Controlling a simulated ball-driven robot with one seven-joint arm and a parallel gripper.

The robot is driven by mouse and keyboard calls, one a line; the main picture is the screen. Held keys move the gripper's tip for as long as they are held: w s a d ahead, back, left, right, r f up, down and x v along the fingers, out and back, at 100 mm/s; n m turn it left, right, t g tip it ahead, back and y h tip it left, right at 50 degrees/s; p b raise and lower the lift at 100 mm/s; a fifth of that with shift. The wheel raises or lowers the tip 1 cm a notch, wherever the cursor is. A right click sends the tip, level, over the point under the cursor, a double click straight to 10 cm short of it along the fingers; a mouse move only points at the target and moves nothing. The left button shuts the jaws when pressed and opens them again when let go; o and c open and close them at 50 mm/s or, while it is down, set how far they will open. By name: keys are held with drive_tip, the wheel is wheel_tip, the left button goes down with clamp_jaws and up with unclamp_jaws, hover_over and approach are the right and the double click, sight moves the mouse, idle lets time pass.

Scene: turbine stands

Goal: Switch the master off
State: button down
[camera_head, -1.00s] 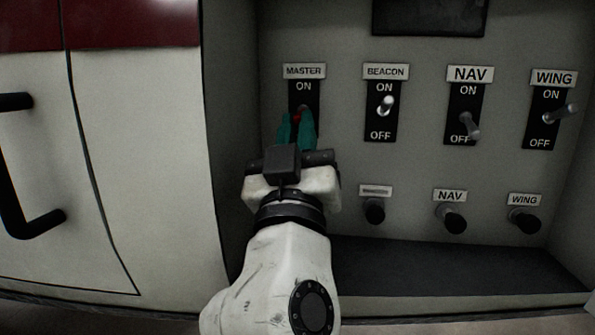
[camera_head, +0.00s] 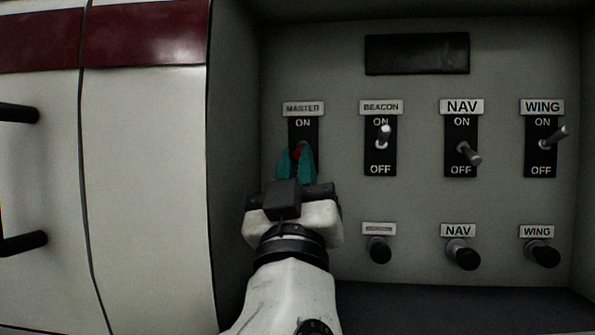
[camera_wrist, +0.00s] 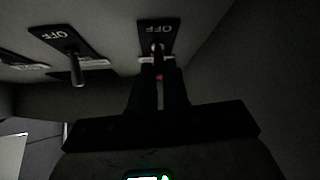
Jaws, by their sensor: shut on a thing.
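The MASTER switch (camera_head: 303,135) is a black plate marked ON at its top, at the left end of the panel's upper row. Its red-tipped lever (camera_head: 298,152) is mostly hidden behind my fingers. My gripper (camera_head: 297,160) has teal fingertips and is shut on this lever from below and in front. In the head view the fingers cover the plate's OFF end. In the dark, upside-down wrist view the OFF end of the plate (camera_wrist: 172,30) shows, with a bit of red between the fingers (camera_wrist: 159,90). The lever's exact tilt is hard to tell.
BEACON (camera_head: 383,137), NAV (camera_head: 467,153) and WING (camera_head: 556,136) toggle switches stand to the right. Several black knobs (camera_head: 461,254) sit below them. A dark display (camera_head: 417,54) is above. A white cabinet with black handles (camera_head: 22,243) and a side wall bound the left.

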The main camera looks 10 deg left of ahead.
drive_tip(key=c, duration=1.1)
unclamp_jaws()
drive_tip(key=s+p, duration=0.1)
drive_tip(key=s, duration=0.3)
drive_tip(key=s+p, duration=0.1)
drive_tip(key=s, duration=0.3)
drive_tip(key=s+d+p, duration=0.1)
drive_tip(key=s, duration=0.4)
drive_tip(key=shift+f, duration=0.4)
